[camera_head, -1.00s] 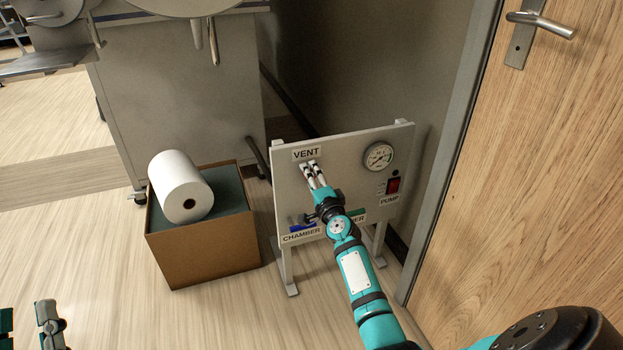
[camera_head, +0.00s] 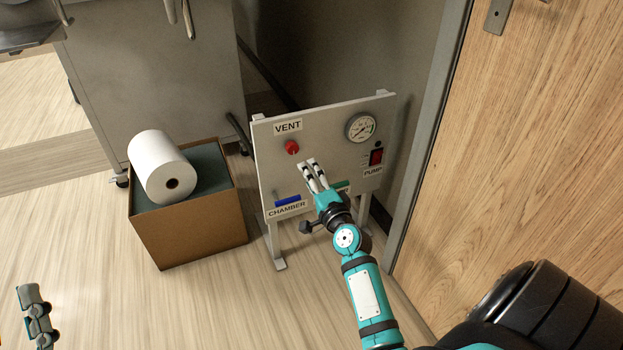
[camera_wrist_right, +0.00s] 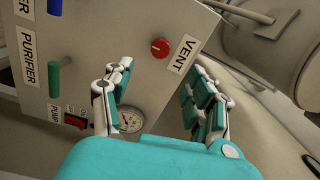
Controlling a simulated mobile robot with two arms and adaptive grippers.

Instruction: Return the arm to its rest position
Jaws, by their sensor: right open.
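My right arm reaches in from the lower right in the head view. Its gripper (camera_head: 311,176) is open and empty in front of the panel (camera_head: 330,118), just below and right of the red vent knob (camera_head: 292,147). In the right wrist view the two fingers (camera_wrist_right: 160,98) stand apart, with the red knob (camera_wrist_right: 160,48) visible beyond and between them, not held. Part of my left gripper (camera_head: 36,318) shows at the lower left edge of the head view; whether its jaws are open is unclear.
The panel carries a gauge (camera_head: 360,127), a red pump switch (camera_head: 376,157), a blue chamber handle (camera_head: 288,201) and a partly hidden green handle (camera_head: 342,186). A cardboard box (camera_head: 195,236) with a white roll (camera_head: 160,165) stands left. A wooden door (camera_head: 540,150) is close on the right.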

